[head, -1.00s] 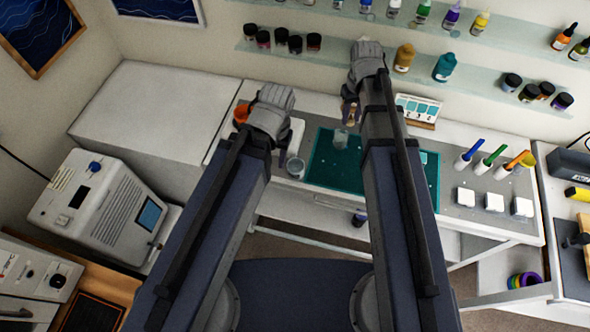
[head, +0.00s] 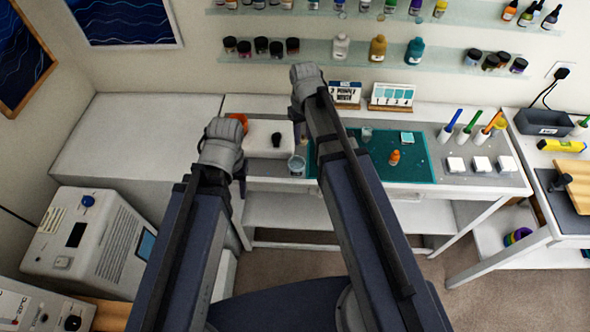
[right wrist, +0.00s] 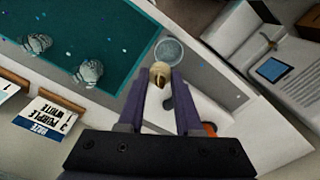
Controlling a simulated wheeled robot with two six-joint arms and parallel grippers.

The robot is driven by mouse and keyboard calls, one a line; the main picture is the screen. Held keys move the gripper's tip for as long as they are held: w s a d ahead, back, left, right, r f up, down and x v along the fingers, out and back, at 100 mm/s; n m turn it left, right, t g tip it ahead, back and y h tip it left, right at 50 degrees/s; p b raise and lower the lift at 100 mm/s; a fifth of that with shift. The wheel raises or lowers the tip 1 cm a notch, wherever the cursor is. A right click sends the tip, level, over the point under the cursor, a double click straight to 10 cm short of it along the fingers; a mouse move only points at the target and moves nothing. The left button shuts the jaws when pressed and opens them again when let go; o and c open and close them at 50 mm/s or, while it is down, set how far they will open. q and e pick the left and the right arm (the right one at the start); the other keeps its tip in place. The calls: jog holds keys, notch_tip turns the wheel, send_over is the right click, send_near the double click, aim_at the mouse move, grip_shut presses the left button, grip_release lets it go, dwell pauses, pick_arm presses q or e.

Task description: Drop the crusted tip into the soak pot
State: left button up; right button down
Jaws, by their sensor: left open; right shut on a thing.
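My right gripper (right wrist: 159,82) is shut on a small beige, rounded piece, the crusted tip (right wrist: 160,72), in the right wrist view. In the head view the right gripper (head: 301,138) is at the mat's left edge, and its arm hides the tip. A clear round pot (head: 297,166), apparently the soak pot, stands left of the mat; it also shows just beyond the tip in the right wrist view (right wrist: 170,50). The tip looks outside the pot; its height above it is unclear. My left gripper (head: 241,184) is open at the table's front left, partly hidden by its own wrist.
A white box (head: 262,136) with a dark object on it stands behind the pot, beside an orange bowl (head: 238,120). The green mat (head: 425,172) carries a clear cup (head: 366,134) and an orange-topped bottle (head: 394,157). Card stands (head: 391,97) stand at the back.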

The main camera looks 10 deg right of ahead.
jog(key=shift+a+f+b, duration=0.1)
jog(key=shift+f+b, duration=0.25)
jog(key=shift+f, duration=0.2)
notch_tip(320, 180, down, 4)
jog(key=b, duration=0.4)
jog(key=shift+f, duration=0.15)
jog(key=c, duration=0.5)
grip_release()
notch_tip(320, 180, up, 8)
jog(key=p, duration=0.7)
jog(key=shift+p, duration=0.35)
jog(key=shift+f, duration=0.1)
